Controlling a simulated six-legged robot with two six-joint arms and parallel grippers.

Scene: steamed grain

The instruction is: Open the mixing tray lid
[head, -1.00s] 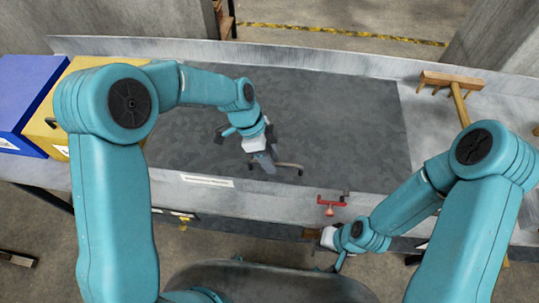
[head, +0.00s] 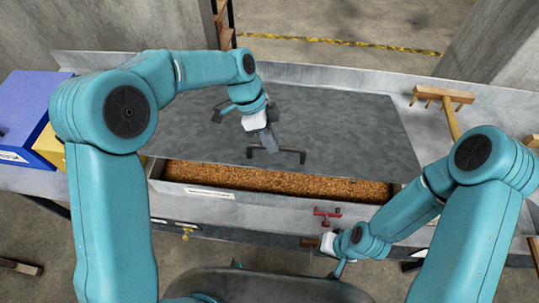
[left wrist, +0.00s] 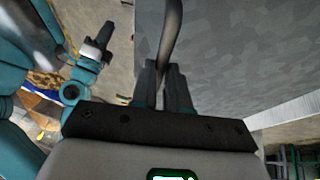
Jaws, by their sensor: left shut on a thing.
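The mixing tray lid (head: 340,120) is a large dark grey panel, tilted up at its front edge. Below that edge the tray (head: 172,188) shows a strip of brown grain (head: 270,182). The lid's dark bracket handle (head: 292,152) sits near the front edge. My left gripper (head: 269,146) is shut on the left part of this handle. In the left wrist view, the fingers of my left gripper (left wrist: 163,88) close around the handle bar (left wrist: 171,40), beside the lid's grey surface (left wrist: 235,50). My right gripper (head: 328,243) is low in front of the tray; its jaws are too small to read.
A blue box (head: 35,105) and a partly hidden yellow box (head: 50,147) stand at the left. A wooden rake (head: 443,96) lies at the right. A red fitting (head: 327,213) is on the tray's front. The bench's metal rim (head: 330,75) runs behind the lid.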

